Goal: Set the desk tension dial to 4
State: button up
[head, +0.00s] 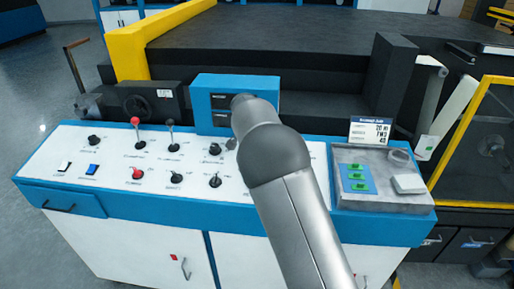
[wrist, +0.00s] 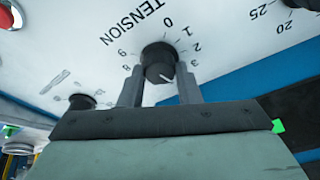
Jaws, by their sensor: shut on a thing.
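The desk tension dial (wrist: 158,62) is a black knob under the printed word TENSION in the wrist view. Digits 0, 1, 2 and 3 run down its right side, and 9 and 8 show on its left. The lower digits are hidden behind my gripper. A pale mark shows low on the knob's face; the digit it points at cannot be read. My gripper (wrist: 159,76) has one grey finger on each side of the knob and is shut on it. In the head view my arm hides the gripper and this dial.
The white desk panel (head: 115,160) carries several other knobs and red-topped and black levers. A black knob (wrist: 82,102) is left of the dial in the wrist view. A grey tray (head: 385,200) with green-labelled pieces and a card (head: 370,130) are on the right. A blue box (head: 205,90) stands behind.

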dwell(0.4)
jog(key=o, duration=1)
jog(key=shift+r, duration=0.15)
jog(key=b+v, duration=0.2)
jog(key=v, duration=1.5)
jog(key=shift+r, duration=0.15)
jog(key=s+d+f+n+g+y, duration=0.1)
jog(key=s+d+f+n+g, duration=0.3)
jog(key=s+d, duration=1.15)
jog(key=s+d+f+n, duration=0.1)
jog(key=s+d+f, duration=0.1)
jog(key=s, duration=0.5)
jog(key=s+d+f, duration=0.2)
jog(key=s+f, duration=0.3)
jog(key=s, duration=0.2)
jog(key=s+d+f+n, duration=0.1)
jog(key=s+f, duration=0.3)
jog(key=s, duration=0.4)
jog(key=shift+s+d+f+n+y, duration=0.1)
jog(key=shift+d+n+y, duration=0.2)
jog(key=shift+d, duration=0.4)
